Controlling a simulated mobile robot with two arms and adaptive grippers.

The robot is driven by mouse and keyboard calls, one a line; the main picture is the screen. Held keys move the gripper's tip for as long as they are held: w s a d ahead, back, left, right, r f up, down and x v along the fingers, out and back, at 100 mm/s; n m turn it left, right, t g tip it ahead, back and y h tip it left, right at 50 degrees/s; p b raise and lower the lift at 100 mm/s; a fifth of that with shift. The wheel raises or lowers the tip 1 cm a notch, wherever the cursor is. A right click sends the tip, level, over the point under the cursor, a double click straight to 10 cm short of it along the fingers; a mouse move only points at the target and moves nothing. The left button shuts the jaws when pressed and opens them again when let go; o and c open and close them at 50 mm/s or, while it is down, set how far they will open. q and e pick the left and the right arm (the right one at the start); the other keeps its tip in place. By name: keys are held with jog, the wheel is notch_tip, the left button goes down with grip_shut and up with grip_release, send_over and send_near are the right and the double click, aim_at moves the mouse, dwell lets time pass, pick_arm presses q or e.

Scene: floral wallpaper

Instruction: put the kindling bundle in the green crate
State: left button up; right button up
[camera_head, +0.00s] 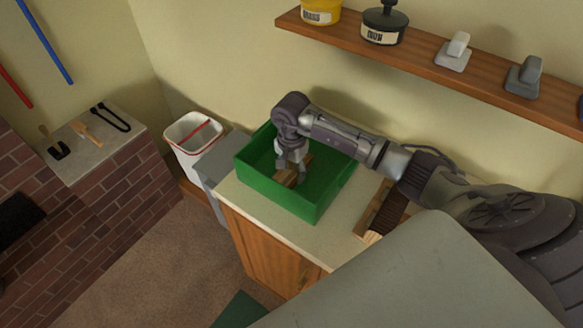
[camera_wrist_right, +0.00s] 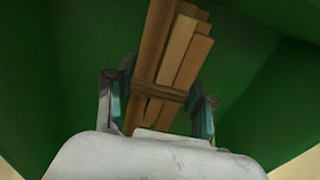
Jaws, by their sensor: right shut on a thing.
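The green crate (camera_head: 308,206) stands on the counter, open at the top. My right gripper (camera_head: 291,176) reaches down inside it, shut on the kindling bundle (camera_head: 287,179). The bundle is several light wooden sticks tied by a brown band. The right wrist view shows the bundle (camera_wrist_right: 172,62) between the two fingers (camera_wrist_right: 158,108), with the green crate walls (camera_wrist_right: 75,60) around it. I cannot tell whether the bundle touches the crate floor. My left gripper is not in view.
A brush-like wooden item (camera_head: 384,212) lies on the counter (camera_head: 258,207) right of the crate. A white bin (camera_head: 190,135) stands to the left. A shelf (camera_head: 430,62) with jars and weights runs along the wall above my arm.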

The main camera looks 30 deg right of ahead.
aim_at(291, 168)
jog(key=shift+f+b, duration=0.15)
jog(key=shift+b, duration=0.15)
jog(key=o, duration=1.3)
jog(key=shift+r+p, duration=0.35)
jog(key=shift+p, duration=0.1)
notch_tip(291, 168, up, 12)
jog(key=b, duration=0.4)
jog(key=shift+f, duration=0.1)
